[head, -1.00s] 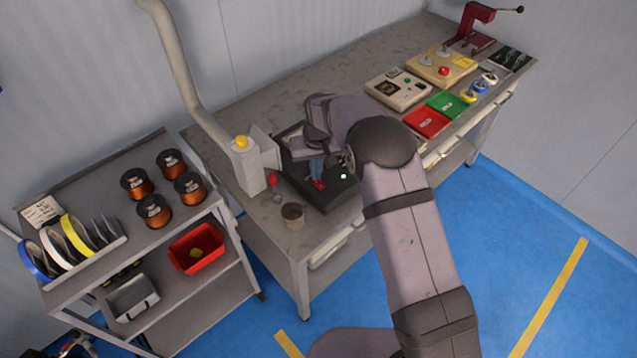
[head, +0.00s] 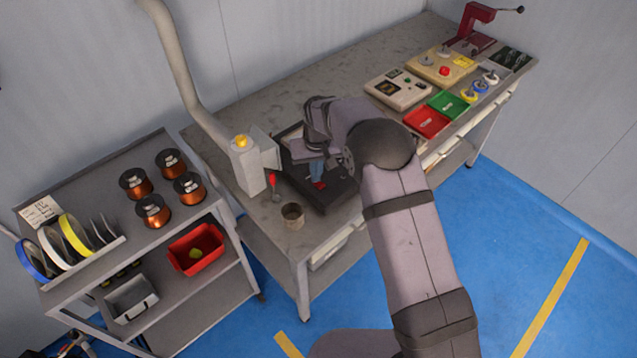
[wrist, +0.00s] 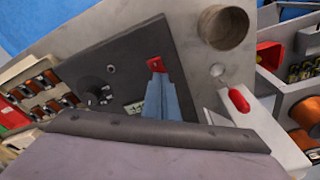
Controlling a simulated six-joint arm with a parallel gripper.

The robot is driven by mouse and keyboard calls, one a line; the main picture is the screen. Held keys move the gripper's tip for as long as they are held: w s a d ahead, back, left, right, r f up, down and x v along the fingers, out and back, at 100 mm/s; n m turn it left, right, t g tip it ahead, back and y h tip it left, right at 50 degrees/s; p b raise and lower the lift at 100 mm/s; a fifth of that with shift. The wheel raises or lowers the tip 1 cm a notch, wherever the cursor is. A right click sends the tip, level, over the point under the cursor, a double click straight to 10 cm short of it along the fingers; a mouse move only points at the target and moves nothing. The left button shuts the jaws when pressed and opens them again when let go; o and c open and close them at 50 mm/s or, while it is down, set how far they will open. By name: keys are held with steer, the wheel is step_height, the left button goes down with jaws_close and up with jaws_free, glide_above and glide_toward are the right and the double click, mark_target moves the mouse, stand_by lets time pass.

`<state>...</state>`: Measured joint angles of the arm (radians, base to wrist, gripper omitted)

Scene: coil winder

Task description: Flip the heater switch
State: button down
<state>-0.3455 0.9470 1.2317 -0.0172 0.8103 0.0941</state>
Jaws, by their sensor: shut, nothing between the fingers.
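The heater is a dark, flat-fronted box (head: 325,202) on the bench, partly hidden by my arm in the head view. Its panel (wrist: 85,65) fills the middle of the wrist view. The small red heater switch (wrist: 154,62) sits near the panel's edge; it also shows in the head view (head: 319,185). A black knob (wrist: 98,94) and a small round lamp (wrist: 110,68), which looks unlit, are on the same panel. My gripper (wrist: 158,74) is shut and empty, its blue fingertips right at the red switch. I cannot tell whether they touch it.
Red (head: 427,122) and green (head: 448,104) trays are to the right. Copper spools (head: 153,210) stand on the left cart.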

step_height(320, 180, up, 7)
steer(key=p, duration=0.4)
steer(key=shift+p, duration=0.35)
stand_by(0.4)
steer(key=s+d+r+m+g, duration=0.1)
steer(key=s+d+r, duration=0.3)
steer(key=s+d, duration=0.25)
steer(key=s+d+r+m, duration=0.1)
steer(key=s+d+r, duration=0.2)
steer(key=s+d, duration=0.65)
steer(key=s, duration=0.6)
steer(key=s+d+m, duration=0.1)
steer(key=s+d, duration=0.2)
steer(key=s, duration=0.6)
steer(key=shift+s+f+g, duration=0.15)
steer(key=shift+s+g, duration=0.2)
steer(key=shift+g, duration=0.05)
